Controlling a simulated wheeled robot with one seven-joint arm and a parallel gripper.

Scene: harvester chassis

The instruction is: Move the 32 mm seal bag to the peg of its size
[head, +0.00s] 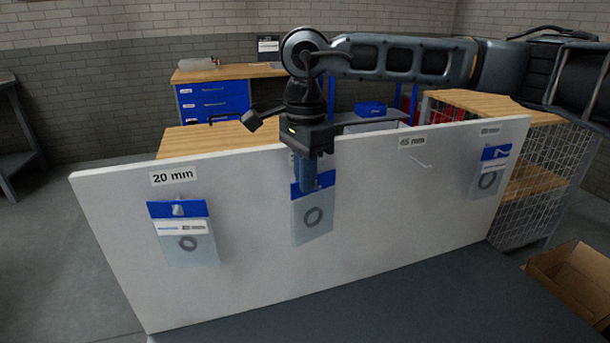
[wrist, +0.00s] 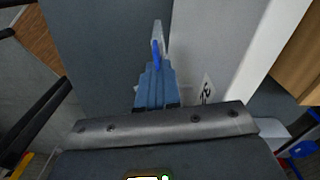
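A clear bag with a blue header and a dark ring seal (head: 313,221) is in front of the white board at the middle left. My gripper (head: 308,186) reaches down over its blue header, with its fingers close together on it. In the wrist view the fingers (wrist: 155,88) meet around the bag, seen edge-on (wrist: 157,45). I cannot read the bag's size. The size label behind my gripper is mostly hidden, as is any peg there; I cannot tell whether the bag is on a peg.
The white board (head: 250,250) carries a bag (head: 190,246) under the 20 mm label and another bag (head: 487,182) at the far right. The peg (head: 420,164) under the 45 mm label is bare. A cardboard box (head: 570,280) is at lower right.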

